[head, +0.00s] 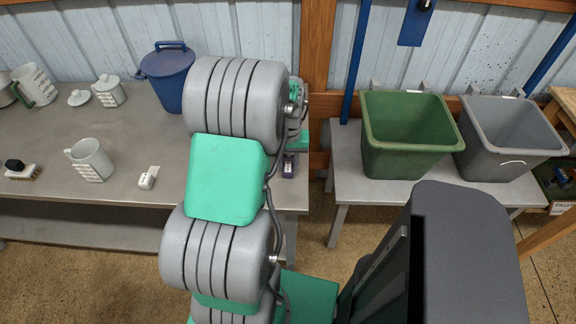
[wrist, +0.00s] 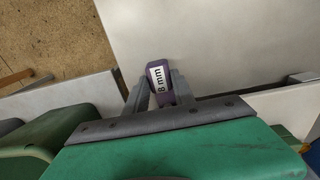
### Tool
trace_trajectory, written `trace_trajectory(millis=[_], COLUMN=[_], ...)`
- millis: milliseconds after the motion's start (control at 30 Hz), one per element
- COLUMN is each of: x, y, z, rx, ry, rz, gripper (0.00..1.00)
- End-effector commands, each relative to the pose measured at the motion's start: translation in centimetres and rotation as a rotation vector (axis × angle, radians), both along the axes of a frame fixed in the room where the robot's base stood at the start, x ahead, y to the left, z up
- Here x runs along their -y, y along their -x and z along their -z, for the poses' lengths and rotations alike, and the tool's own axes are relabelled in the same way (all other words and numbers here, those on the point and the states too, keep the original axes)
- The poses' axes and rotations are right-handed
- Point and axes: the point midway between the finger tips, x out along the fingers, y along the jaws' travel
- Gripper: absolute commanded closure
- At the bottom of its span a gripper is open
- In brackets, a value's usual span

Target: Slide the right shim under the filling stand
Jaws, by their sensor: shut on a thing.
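A purple shim (wrist: 155,69) with a white label reading "8 mm" sits between the two grey fingers of my gripper (wrist: 160,78) in the wrist view. The fingers are shut on it, and it lies over or on the grey table top. In the head view a small purple piece (head: 289,166), seemingly the same shim, shows beside my arm near the table's right end. My arm hides the gripper there. A small white labelled block (head: 147,178) lies on the table left of my arm. I cannot make out the filling stand with certainty.
Green (head: 408,140) and grey (head: 505,140) bins stand on a separate bench at right.

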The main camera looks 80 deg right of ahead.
Motion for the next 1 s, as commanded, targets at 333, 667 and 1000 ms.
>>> trace_trajectory(millis=[333, 667, 1000], x=[1.2, 2.2, 2.6], y=[-0.3, -0.5, -0.6], z=[-0.1, -0.2, -0.1], rx=[0.001, 0.0, 0.001], ry=[0.005, 0.006, 0.004], rz=[0.0, 0.0, 0.0], gripper=[1.0, 1.0, 0.58])
